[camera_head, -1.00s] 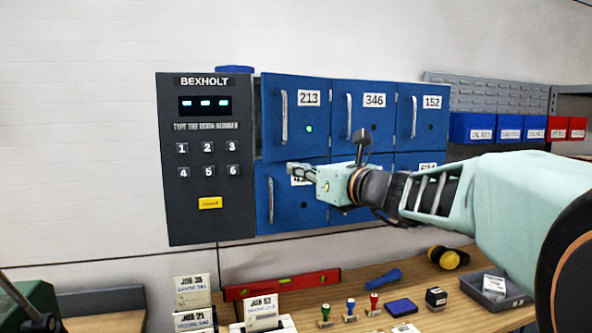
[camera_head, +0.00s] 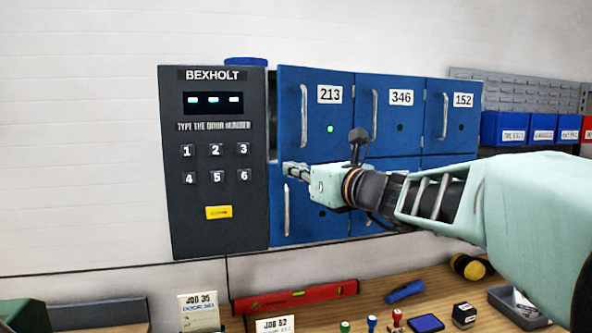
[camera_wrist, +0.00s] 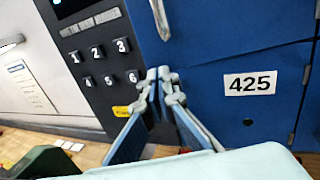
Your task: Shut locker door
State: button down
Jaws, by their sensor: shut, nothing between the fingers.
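The blue locker door 213 (camera_head: 340,120) is at the upper left of the locker bank, beside the dark keypad panel. Its light is green. A dark gap shows along its left edge, and it seems to stand slightly ajar. My gripper (camera_head: 287,169) is shut and empty at the lower left corner of this door, near the seam with the door below. I cannot tell whether it touches. In the wrist view, the shut fingertips (camera_wrist: 158,75) are in front of the seam between door 213 (camera_wrist: 215,30) and door 425 (camera_wrist: 265,105).
The keypad panel (camera_head: 215,130) is just left of my fingertips. Doors 346 (camera_head: 390,125) and 152 (camera_head: 460,120) look flush. Below is a wooden bench with a red level (camera_head: 295,298), stamps and job cards. Blue bins (camera_head: 503,128) hang at right.

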aim_at(281, 166)
jog(key=shift+s, duration=0.1)
jog(key=b+x, duration=0.1)
jog(key=x, duration=0.3)
jog(key=shift+a, duration=0.1)
jog(key=shift+w+a, duration=0.25)
jog(key=shift+w, duration=0.15)
jog(key=shift+s, duration=0.1)
